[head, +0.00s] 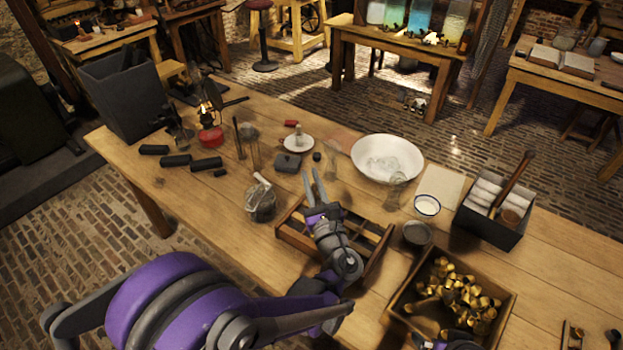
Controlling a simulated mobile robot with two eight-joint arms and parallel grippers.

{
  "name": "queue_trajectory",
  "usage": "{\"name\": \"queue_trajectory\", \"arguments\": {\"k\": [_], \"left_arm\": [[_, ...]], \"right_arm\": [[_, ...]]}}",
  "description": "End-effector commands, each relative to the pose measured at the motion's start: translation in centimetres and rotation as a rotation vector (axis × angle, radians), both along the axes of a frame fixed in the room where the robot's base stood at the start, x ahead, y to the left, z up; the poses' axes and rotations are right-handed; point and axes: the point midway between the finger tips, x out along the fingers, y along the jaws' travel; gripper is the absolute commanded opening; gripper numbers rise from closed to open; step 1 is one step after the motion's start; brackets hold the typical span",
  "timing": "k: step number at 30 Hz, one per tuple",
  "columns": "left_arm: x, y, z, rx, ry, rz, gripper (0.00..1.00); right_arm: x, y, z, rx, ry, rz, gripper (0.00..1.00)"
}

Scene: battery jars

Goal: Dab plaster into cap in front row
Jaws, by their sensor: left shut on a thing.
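My left gripper (313,187) is over the wooden rack (294,236), with its fingers pointing toward the back of the table. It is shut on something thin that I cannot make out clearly. The rack has several slots; my gripper and wrist cover its middle, and I cannot tell whether caps stand in its front row. Many brass caps (455,287) lie loose in a wooden crate at the front right. A white bowl (372,147) holds pale stuff, and a small blue-rimmed cup (427,205) holds white stuff; I cannot tell which is plaster. My right gripper's fingers do not show.
A glass jar (261,203) stands left of the rack. A white saucer (307,144) and a red burner (211,137) stand behind. A dark box (489,230) with white rolls is at the right. Dark rods (206,164) lie at the left. The table's front left is clear.

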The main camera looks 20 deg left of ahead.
Motion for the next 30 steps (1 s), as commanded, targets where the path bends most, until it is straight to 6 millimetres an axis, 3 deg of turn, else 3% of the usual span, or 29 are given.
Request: {"name": "queue_trajectory", "arguments": {"k": [18,30], "left_arm": [[0.0,0.0,-4.8,0.000,0.002,0.000,0.00],[0.0,0.0,-5.0,0.000,0.000,-0.001,0.00]], "right_arm": [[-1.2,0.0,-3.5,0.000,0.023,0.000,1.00],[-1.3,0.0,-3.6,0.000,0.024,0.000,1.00]]}}
